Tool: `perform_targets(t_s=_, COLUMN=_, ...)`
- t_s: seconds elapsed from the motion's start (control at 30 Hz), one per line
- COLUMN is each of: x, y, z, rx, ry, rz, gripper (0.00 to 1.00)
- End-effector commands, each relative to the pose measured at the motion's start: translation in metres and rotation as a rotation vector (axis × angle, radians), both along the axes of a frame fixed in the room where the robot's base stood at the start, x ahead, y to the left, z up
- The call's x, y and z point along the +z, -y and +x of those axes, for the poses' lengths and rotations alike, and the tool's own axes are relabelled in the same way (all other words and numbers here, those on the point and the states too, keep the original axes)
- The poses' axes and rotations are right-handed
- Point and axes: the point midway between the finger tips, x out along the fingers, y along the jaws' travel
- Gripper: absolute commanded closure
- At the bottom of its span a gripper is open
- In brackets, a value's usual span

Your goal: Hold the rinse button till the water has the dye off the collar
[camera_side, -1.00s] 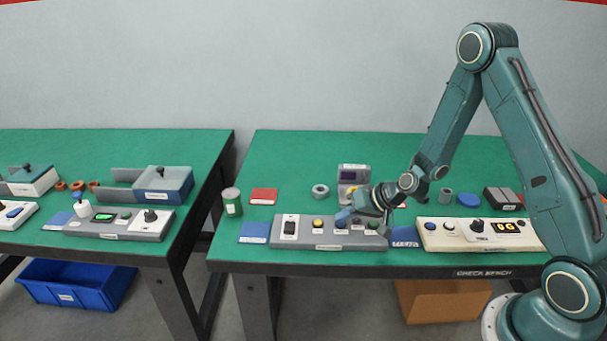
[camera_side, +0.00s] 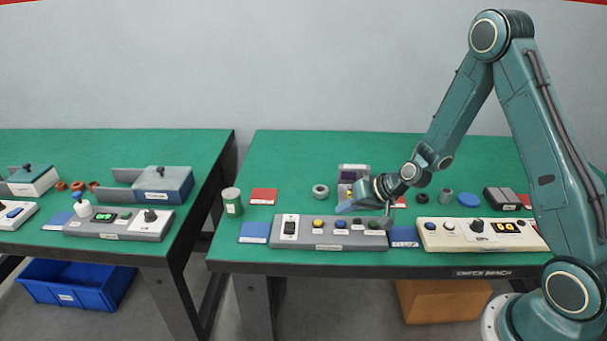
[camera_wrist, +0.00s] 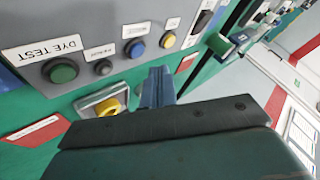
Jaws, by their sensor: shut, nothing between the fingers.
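The grey DYE TEST panel (camera_side: 330,240) lies along the front of the right bench. In the wrist view it has a green button (camera_wrist: 61,71), a small dark button (camera_wrist: 104,67), a blue button (camera_wrist: 135,47) and a yellow button (camera_wrist: 168,40); their small labels are too blurred to read. A yellow ring-like piece (camera_wrist: 108,107), possibly the collar, sits in a grey square holder (camera_wrist: 88,101). I cannot tell dye from its own colour. My gripper (camera_side: 343,208) is shut and empty above the panel's back edge; its blue fingertips (camera_wrist: 155,76) appear apart from the buttons.
A rocker switch (camera_side: 290,228) is at the panel's left end. A cream control box (camera_side: 480,243) with a lit display is to the right. A device with a dark purple screen (camera_side: 353,172) stands behind my gripper.

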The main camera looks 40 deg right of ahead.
Motion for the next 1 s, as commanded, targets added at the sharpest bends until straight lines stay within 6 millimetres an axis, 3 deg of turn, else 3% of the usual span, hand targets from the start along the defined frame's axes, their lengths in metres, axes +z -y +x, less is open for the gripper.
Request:
perform_targets(t_s=0.5, x=0.034, y=0.000, z=0.000, rx=0.000, ry=0.001, rz=-0.001, gripper=1.00)
perform_targets(t_s=1.0, x=0.038, y=-0.001, z=-0.001, rx=0.007, ry=-0.001, rz=-0.006, gripper=1.00)
